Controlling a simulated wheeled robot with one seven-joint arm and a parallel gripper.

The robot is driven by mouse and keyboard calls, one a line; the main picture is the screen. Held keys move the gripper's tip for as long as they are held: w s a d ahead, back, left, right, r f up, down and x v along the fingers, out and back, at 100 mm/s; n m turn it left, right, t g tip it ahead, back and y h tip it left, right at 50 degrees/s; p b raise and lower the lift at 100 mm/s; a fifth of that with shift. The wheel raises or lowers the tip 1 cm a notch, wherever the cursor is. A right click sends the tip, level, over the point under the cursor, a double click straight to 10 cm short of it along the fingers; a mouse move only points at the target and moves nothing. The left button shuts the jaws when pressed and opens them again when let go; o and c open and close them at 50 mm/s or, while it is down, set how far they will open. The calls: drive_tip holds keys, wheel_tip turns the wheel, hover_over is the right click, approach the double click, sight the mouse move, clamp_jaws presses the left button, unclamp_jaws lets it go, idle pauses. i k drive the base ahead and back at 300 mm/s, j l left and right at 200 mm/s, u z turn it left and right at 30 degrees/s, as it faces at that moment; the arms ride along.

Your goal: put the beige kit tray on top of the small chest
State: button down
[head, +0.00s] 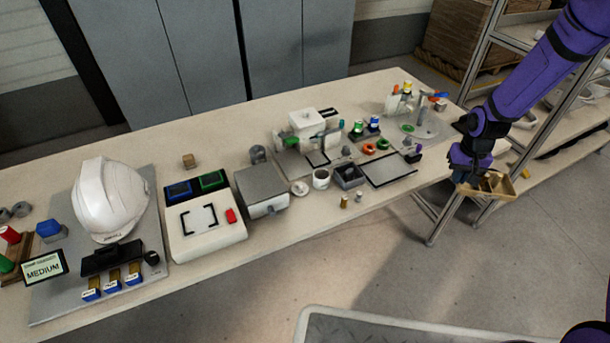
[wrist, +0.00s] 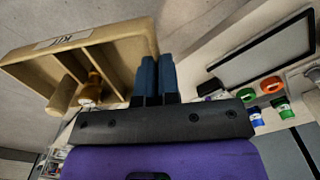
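The beige kit tray (head: 502,190) hangs in the air off the table's right end, in front of the shelf rack. In the wrist view the tray (wrist: 110,52) fills the upper left, with a KIT label, dividers and a brass-coloured piece in it. My gripper (head: 472,172) is at the tray's left side; in the wrist view my gripper's blue fingers (wrist: 158,72) are close together on the tray's end wall. The small chest, seemingly the grey box (head: 262,182) mid-table, has a bare flat top. It stands well left of my gripper.
A white unit (head: 205,232) stands left of the chest, and a cup (head: 321,179) and dark bin (head: 348,176) to its right. A framed grey mat (head: 390,169) lies near the table's right end. A white helmet (head: 108,198) is at the left. Open floor lies before the table.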

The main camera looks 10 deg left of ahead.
sight(259, 182)
drive_tip(key=i+l+u, duration=0.1)
drive_tip(key=l, duration=0.3)
drive_tip(key=i+l+u, duration=0.1)
drive_tip(key=l, duration=0.3)
drive_tip(key=i+l+u, duration=0.1)
drive_tip(key=l, duration=0.3)
drive_tip(key=i+u, duration=0.1)
drive_tip(key=u, duration=1.3)
drive_tip(key=i+u, duration=0.15)
drive_tip(key=u, duration=0.5)
drive_tip(key=i+l, duration=0.15)
drive_tip(key=i, duration=0.2)
